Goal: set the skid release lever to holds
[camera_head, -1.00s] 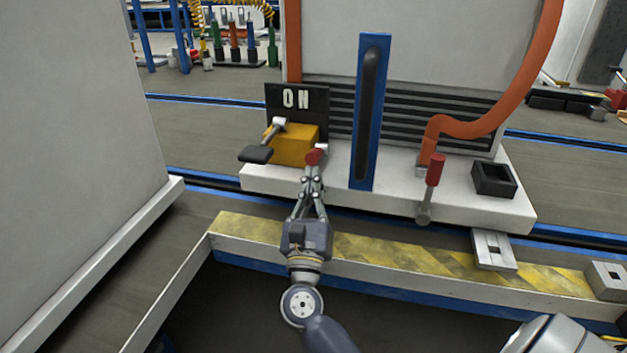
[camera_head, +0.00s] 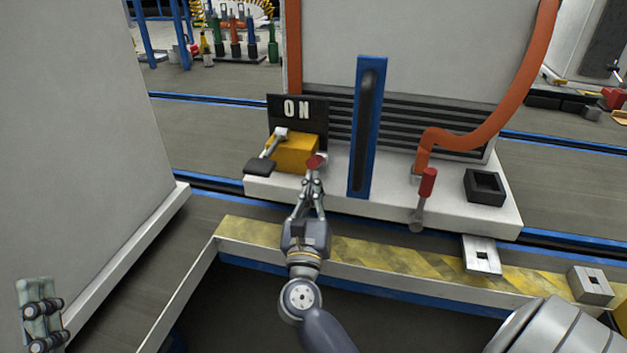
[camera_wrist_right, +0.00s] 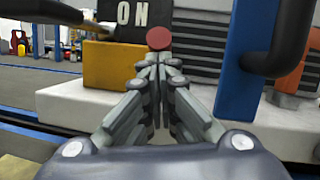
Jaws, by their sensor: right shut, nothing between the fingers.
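A red-handled lever (camera_head: 426,190) stands upright on a grey pivot at the front of the white skid (camera_head: 395,205). A yellow box (camera_head: 296,152) with a grey arm and black paddle (camera_head: 260,166) sits at the skid's left, before a black "ON" plate (camera_head: 297,108). No label tells which is the skid release lever. My right gripper (camera_head: 314,172) is shut and empty, its tips at a round red knob (camera_head: 316,161) beside the yellow box. The knob (camera_wrist_right: 159,38) shows just beyond the fingertips in the right wrist view; contact is unclear. My left gripper (camera_head: 40,312) shows partly at lower left.
A blue slotted post (camera_head: 367,130) stands just right of my right gripper. An orange hose (camera_head: 480,133) curves down to the skid. A black open box (camera_head: 484,186) sits at its right. A yellow-black striped edge (camera_head: 390,256) runs in front. A large grey panel (camera_head: 80,150) fills the left.

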